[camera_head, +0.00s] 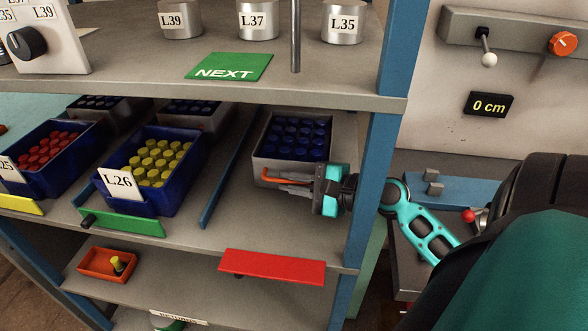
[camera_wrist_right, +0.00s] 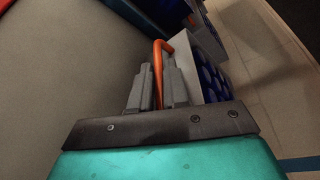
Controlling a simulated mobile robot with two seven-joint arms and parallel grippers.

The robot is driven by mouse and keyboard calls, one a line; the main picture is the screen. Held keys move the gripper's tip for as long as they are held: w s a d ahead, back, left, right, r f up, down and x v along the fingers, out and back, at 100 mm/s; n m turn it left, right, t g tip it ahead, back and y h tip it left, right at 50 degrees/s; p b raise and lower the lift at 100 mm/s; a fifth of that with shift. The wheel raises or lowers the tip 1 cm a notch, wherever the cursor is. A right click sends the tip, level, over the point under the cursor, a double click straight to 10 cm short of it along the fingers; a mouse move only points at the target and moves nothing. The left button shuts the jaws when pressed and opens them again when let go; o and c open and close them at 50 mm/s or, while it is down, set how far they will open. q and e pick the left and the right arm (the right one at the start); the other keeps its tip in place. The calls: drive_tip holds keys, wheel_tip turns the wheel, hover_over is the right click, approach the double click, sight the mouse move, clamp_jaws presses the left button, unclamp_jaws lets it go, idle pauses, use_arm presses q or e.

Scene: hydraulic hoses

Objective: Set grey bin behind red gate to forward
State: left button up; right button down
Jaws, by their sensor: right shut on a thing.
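The grey bin (camera_head: 259,167) holds several dark blue-capped items and sits in the right-hand lane of the middle shelf, set back from the front edge. The red gate (camera_head: 272,266) is a flat panel folded down at the shelf's front edge, with bare shelf between it and the bin. My right gripper (camera_head: 285,182) is at the bin's front, shut on an orange bent bar. This bar (camera_wrist_right: 158,75) also shows between the fingers in the right wrist view, its top bending toward the grey bin (camera_wrist_right: 185,53). My left gripper is not in view.
A blue divider (camera_head: 228,175) stands left of the lane and a blue post (camera_head: 372,160) right of it. The blue bin L26 (camera_head: 168,205) stands behind a green gate (camera_head: 121,222). The upper shelf (camera_head: 330,82) overhangs the lane.

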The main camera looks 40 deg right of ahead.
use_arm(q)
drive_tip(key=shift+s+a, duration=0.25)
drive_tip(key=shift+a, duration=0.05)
use_arm(e)
drive_tip(key=shift+s+a, duration=0.2)
drive_tip(key=shift+a, duration=0.05)
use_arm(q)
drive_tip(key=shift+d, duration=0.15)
use_arm(e)
drive_tip(key=c, duration=1.2)
unclamp_jaws()
drive_tip(key=shift+d, duration=0.1)
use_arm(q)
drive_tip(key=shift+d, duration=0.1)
use_arm(e)
drive_tip(key=shift+w, duration=0.1)
